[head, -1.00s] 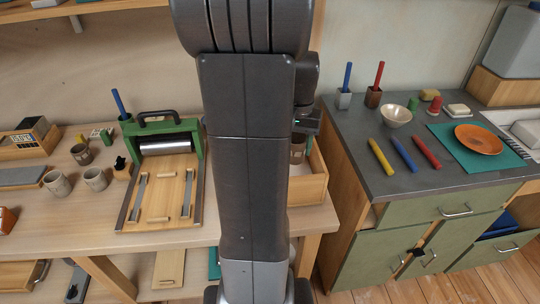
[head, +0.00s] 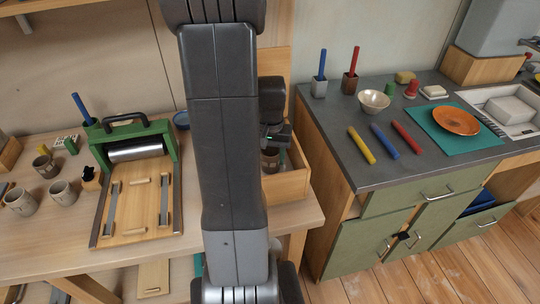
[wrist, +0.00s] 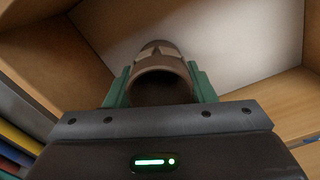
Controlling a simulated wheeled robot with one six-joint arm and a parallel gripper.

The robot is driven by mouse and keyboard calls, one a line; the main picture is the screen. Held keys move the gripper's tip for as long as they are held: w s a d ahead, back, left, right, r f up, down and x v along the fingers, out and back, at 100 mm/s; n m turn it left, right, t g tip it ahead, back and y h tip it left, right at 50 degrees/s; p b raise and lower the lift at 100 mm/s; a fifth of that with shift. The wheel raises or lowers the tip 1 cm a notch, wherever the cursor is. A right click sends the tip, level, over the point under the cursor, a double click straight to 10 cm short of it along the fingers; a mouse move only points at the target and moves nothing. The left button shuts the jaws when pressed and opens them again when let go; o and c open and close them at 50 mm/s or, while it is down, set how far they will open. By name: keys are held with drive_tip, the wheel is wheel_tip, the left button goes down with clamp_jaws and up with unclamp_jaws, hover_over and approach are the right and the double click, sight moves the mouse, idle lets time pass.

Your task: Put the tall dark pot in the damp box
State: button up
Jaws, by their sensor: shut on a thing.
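The tall dark pot (head: 270,162) is dark brown with a lighter band. In the wrist view the pot (wrist: 160,72) is seen mouth-on, clasped between the green fingers of my gripper (wrist: 160,90). In the head view my gripper (head: 275,142) is at the wooden box that looks like the damp box (head: 288,187), at the right end of the workbench. The pot is within the box's outline, partly hidden by my arm. The wrist view shows wooden walls and a pale surface (wrist: 230,35) around it. I cannot tell whether the pot touches the floor.
A green roller press (head: 135,150) stands left of my arm, with several cups (head: 62,192) further left. A grey-topped cabinet (head: 350,180) to the right carries coloured sticks, a bowl (head: 373,101) and an orange plate (head: 456,120). The box walls are close around my gripper.

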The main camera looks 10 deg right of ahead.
drive_tip(key=shift+f, duration=0.2)
drive_tip(key=o, duration=1)
drive_tip(key=shift+o, duration=0.2)
wheel_tip(320, 180, up, 12)
drive_tip(key=shift+r+p, duration=0.2)
drive_tip(key=shift+p, duration=0.15)
